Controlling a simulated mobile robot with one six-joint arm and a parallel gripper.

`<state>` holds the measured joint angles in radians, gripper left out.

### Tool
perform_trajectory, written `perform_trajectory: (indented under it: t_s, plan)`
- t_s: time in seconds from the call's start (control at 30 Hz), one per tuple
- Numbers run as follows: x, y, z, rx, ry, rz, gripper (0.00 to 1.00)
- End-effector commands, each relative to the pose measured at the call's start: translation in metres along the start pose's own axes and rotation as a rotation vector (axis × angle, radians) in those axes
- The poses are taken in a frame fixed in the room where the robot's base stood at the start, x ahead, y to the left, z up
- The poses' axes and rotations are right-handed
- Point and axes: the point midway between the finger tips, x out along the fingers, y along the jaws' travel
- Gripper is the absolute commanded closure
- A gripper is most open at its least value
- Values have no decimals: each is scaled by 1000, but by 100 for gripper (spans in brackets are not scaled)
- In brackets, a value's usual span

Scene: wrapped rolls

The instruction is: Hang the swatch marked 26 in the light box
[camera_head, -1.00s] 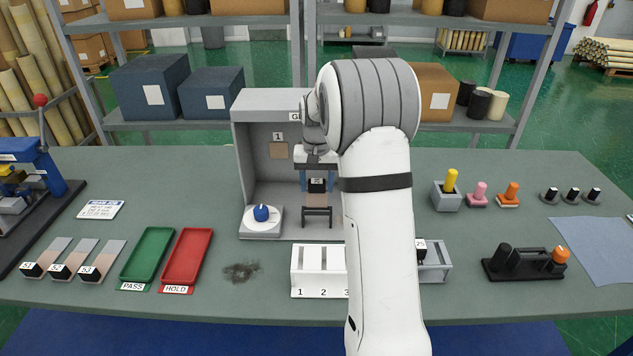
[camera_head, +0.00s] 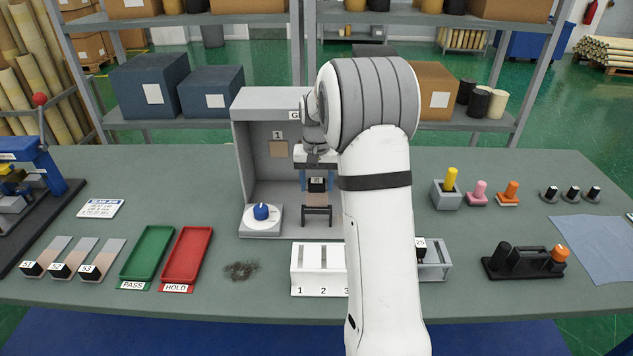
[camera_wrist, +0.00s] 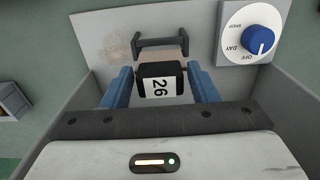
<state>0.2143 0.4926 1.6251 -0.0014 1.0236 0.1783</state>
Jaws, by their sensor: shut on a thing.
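The swatch marked 26 (camera_head: 317,198) has a black head block with a white label, which shows large in the wrist view (camera_wrist: 160,80). My gripper (camera_head: 316,181) is shut on this block, with a blue finger on each side. The swatch is inside the open-fronted grey light box (camera_head: 262,95). A small dark stand (camera_head: 317,217) rises from the box floor just below it. In the wrist view the stand's bar (camera_wrist: 160,43) shows beyond the block. I cannot tell whether swatch and stand touch. My arm hides the box's right side.
A blue dial (camera_head: 261,212) stands at the box's left front. A white slotted rack (camera_head: 308,279) and a grey holder (camera_head: 437,268) with another swatch stand in front. Green (camera_head: 148,254) and red (camera_head: 187,256) trays lie left. Bare table lies left of the box.

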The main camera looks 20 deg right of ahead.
Motion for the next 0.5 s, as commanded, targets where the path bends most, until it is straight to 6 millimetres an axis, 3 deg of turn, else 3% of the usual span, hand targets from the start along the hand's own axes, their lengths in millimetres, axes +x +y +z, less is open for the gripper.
perform_trajectory:
  t_s: [0.5]
  plan:
    - [25, -1, 0, -1, 0, 0, 69]
